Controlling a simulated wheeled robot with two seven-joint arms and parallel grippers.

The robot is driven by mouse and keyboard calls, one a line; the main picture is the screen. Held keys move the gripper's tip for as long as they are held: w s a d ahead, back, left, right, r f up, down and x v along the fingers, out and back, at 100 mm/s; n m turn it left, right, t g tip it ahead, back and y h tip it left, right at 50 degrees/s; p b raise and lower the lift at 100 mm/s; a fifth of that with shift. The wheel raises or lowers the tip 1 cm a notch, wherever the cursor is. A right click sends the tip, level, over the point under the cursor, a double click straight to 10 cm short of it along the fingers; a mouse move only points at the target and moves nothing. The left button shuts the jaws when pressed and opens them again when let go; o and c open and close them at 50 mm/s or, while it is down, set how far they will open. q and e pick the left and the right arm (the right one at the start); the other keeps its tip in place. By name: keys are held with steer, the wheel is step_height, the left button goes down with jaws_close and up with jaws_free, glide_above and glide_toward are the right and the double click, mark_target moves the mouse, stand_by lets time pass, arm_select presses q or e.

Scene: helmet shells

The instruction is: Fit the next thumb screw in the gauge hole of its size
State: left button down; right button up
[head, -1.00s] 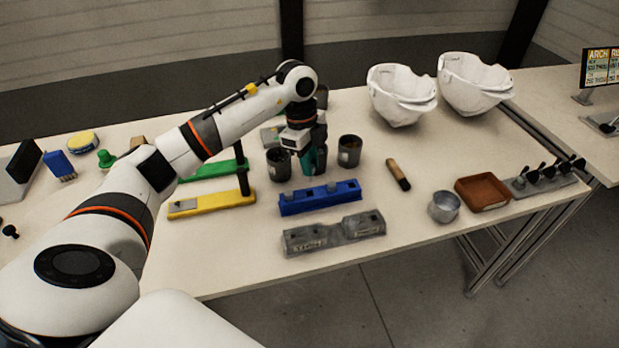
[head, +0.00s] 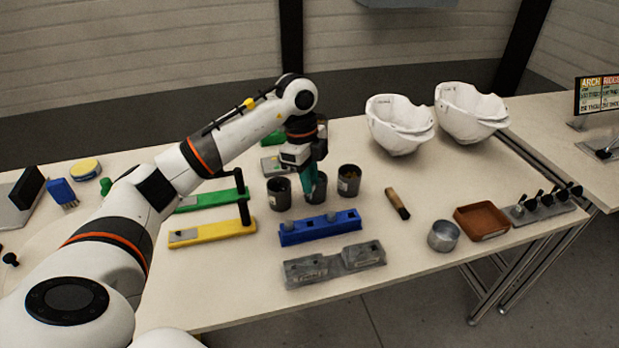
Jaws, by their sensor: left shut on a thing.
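My left gripper (head: 310,188) has teal fingers and points down at the middle dark cup (head: 317,192). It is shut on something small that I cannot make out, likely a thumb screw. The fingertips overlap the cup's mouth, so I cannot tell whether they are inside or just above it. Two similar cups stand beside it, one on the left (head: 279,194) and one on the right (head: 349,181). In front lie a blue block (head: 319,229) with grey features on top and a grey block (head: 334,267) with two raised labelled pads; its holes are not clear. My right gripper is out of view.
Yellow (head: 210,234) and green (head: 208,202) bars with black posts lie left. A wooden-handled tool (head: 397,204), metal cup (head: 443,236) and brown tray (head: 481,221) are right. Two white shells (head: 398,125) stand behind. The table's front strip is clear.

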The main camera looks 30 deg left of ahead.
arm_select(q)
steer(key=shift+r, duration=0.5)
steer(key=shift+s+d+f, duration=0.15)
steer(key=shift+s+f, duration=0.25)
steer(key=shift+s, duration=0.1)
steer(key=s+d+f+b, duration=0.1)
steer(key=s+f, duration=0.1)
steer(key=s, duration=0.1)
steer(key=s+d+f+b, duration=0.1)
steer(key=s, duration=0.2)
steer(key=s+d+f+b, duration=0.1)
steer(key=s+f, duration=0.1)
steer(key=s, duration=0.2)
steer(key=shift+d+f, duration=0.1)
steer(key=shift+f, duration=0.25)
steer(key=shift+s+d+f+b, duration=0.15)
steer(key=shift+s+b, duration=0.05)
steer(key=shift+s, duration=0.15)
steer(key=shift+s+d+f+b, duration=0.1)
steer(key=shift+s+f+b, duration=0.05)
steer(key=shift+s, duration=0.2)
steer(key=shift+f, duration=0.25)
steer(key=shift+f+b, duration=0.35)
steer(key=shift+b, duration=0.1)
